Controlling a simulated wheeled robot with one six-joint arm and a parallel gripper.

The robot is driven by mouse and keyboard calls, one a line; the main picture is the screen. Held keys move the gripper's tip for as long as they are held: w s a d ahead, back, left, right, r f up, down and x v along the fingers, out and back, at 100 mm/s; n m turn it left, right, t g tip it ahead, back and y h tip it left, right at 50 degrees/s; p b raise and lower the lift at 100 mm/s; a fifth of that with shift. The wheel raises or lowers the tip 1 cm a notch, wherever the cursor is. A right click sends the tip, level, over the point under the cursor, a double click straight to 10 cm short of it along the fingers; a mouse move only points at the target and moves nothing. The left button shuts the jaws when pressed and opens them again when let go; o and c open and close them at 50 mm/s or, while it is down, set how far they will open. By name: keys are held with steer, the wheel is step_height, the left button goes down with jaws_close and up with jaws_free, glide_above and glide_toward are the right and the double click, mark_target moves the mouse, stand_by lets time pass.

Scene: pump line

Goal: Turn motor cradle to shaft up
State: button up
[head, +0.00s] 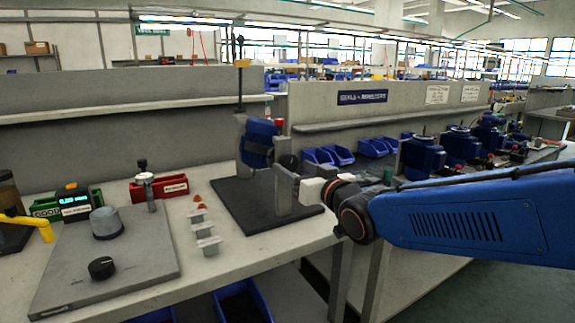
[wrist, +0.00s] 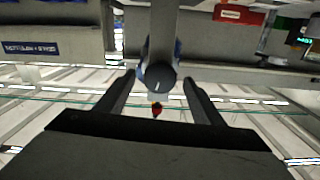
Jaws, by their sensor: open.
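The motor cradle (head: 257,145) holds a blue motor between upright supports on a dark base plate (head: 244,212) on the bench. The blue body looks tilted. A dark round knob (wrist: 158,74) with a short white mark is on the cradle's side facing me, above a grey post (head: 283,190). My gripper (wrist: 159,84) is open in the wrist view, with one finger on each side of the knob and gaps between. Whether the fingertips reach around the knob or stop short of it I cannot tell. In the head view my wrist is at the cradle's right; the fingers are not clear.
Left of the cradle are small grey brackets (head: 207,240), a red bin (head: 160,188), a green bin (head: 70,205) and a grey plate (head: 135,262) with a knob. Blue bins (head: 340,155) and several blue motors (head: 421,158) stand behind my arm. The bench front edge is close.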

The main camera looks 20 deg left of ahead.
steer(key=v, duration=0.9)
steer(key=shift+d, duration=0.2)
steer(key=shift+s, duration=0.1)
